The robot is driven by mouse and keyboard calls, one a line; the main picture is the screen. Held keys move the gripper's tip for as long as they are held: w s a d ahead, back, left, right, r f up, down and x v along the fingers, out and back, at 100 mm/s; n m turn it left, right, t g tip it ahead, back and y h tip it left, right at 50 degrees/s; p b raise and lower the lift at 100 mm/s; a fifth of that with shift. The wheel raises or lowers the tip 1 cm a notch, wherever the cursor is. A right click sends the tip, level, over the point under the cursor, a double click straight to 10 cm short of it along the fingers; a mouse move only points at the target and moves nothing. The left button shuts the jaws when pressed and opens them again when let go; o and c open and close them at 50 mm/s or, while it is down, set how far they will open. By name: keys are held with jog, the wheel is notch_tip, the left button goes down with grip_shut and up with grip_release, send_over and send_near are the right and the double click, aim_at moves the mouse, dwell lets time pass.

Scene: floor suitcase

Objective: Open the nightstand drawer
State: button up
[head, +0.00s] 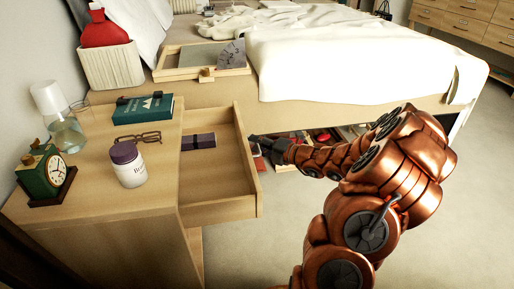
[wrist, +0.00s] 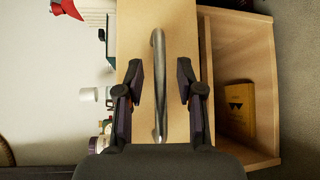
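The wooden nightstand (head: 95,220) stands at the left in the head view. Its drawer (head: 222,190) is pulled well out, with a small dark box (head: 198,141) inside. My gripper (head: 255,142) is at the outer side of the drawer front, which partly hides it. In the wrist view the drawer front (wrist: 178,25) carries a curved metal handle (wrist: 158,45). My gripper's two dark fingers (wrist: 159,75) are spread, one on each side of the handle, with visible gaps. The handle is hidden in the head view.
On the nightstand top are a white jar (head: 128,166), glasses (head: 138,138), a teal book (head: 143,108), a clock (head: 45,174) and a lamp (head: 62,120). The bed (head: 350,60) is behind. A yellow book (wrist: 240,104) lies in the open compartment. Floor at right is clear.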

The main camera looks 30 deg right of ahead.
jog(key=shift+w, duration=0.15)
grip_shut()
dwell(0.4)
